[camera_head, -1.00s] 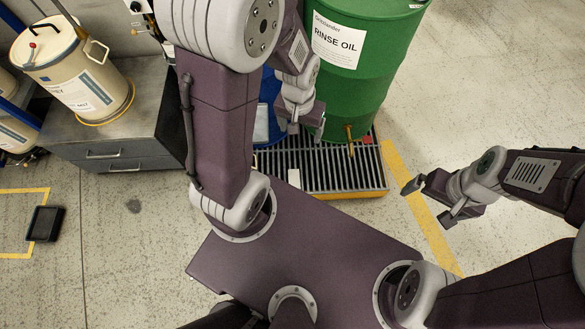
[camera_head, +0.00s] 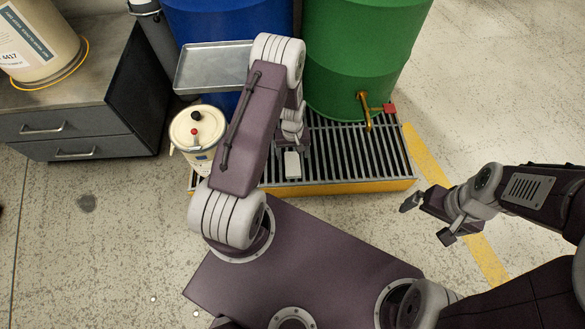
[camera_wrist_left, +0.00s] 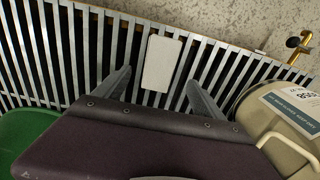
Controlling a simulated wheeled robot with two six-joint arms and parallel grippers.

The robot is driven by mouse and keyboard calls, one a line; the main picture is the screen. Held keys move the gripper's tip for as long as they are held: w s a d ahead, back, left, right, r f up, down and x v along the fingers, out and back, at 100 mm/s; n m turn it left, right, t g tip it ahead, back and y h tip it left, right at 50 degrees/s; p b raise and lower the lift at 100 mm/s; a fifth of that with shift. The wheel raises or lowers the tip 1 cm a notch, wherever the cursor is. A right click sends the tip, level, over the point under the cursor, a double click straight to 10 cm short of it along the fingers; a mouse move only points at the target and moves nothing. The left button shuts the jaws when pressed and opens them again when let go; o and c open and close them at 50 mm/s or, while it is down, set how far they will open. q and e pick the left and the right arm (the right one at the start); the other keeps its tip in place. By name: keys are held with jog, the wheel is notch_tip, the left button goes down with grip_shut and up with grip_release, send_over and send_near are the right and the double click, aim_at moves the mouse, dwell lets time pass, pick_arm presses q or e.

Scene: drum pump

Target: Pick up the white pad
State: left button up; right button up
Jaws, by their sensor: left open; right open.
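The white pad (camera_head: 292,165) is a small pale rectangle lying on the slatted grate (camera_head: 350,155) near its front edge. In the left wrist view the white pad (camera_wrist_left: 162,63) lies flat across the slats. My left gripper (camera_wrist_left: 158,84) is open, with its fingertips to either side of the pad and short of it in that view. I see no contact. In the head view the left gripper is mostly hidden behind my forearm, just behind the pad. My right gripper (camera_head: 427,220) is open and empty, over the floor at the right.
A green drum (camera_head: 350,60) with a brass tap (camera_head: 364,108) and a blue drum (camera_head: 225,20) stand behind. A cream canister (camera_head: 196,130) stands at the grate's left, with a metal tray (camera_head: 210,67) behind it. A grey cabinet (camera_head: 75,130) is farther left.

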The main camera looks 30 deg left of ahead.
aim_at(292, 163)
pick_arm(q)
notch_tip(292, 163, down, 4)
jog(key=shift+r+b, duration=0.2)
jog(key=shift+b, duration=0.85)
notch_tip(292, 163, down, 5)
jog(key=b, duration=0.4)
jog(key=shift+f+b, duration=0.1)
jog(key=shift+b, duration=0.3)
jog(key=shift+r, duration=0.2)
jog(key=c, duration=1.4)
jog(key=shift+p, duration=0.3)
jog(key=shift+c, duration=0.2)
notch_tip(292, 163, up, 5)
jog(key=p, duration=0.4)
jog(key=s+d+r+p, duration=0.2)
jog(key=s+r+p, duration=0.4)
jog(key=s, duration=0.5)
jog(key=shift+s+d+p, duration=0.2)
jog(key=shift+p, duration=0.15)
